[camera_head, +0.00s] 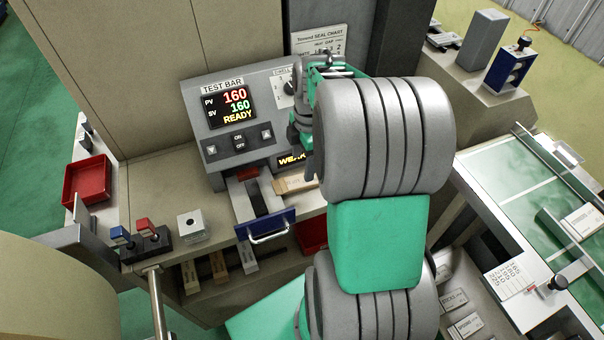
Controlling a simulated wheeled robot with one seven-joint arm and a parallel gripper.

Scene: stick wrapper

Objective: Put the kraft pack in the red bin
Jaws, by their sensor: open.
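A tan, kraft-coloured pack (297,184) lies on the bench at the front of the grey test bar machine, right of its drawer. Its right end is hidden behind my arm. My gripper (308,165) is open, just above the pack's right end. It is mostly hidden by my arm links, and I cannot tell whether it touches the pack. A red open bin (87,182) stands on a white surface at the left and looks empty. Another red container (312,236) shows partly, low behind my arm; its inside is hidden.
The machine (235,110) shows 160 and READY. Its blue-fronted drawer (266,226) sticks out. Blue and red handled stamps (148,238) and a pale block (191,224) stand on the left bench. Several small packs (218,265) sit on a lower shelf. A green conveyor (520,185) is at right.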

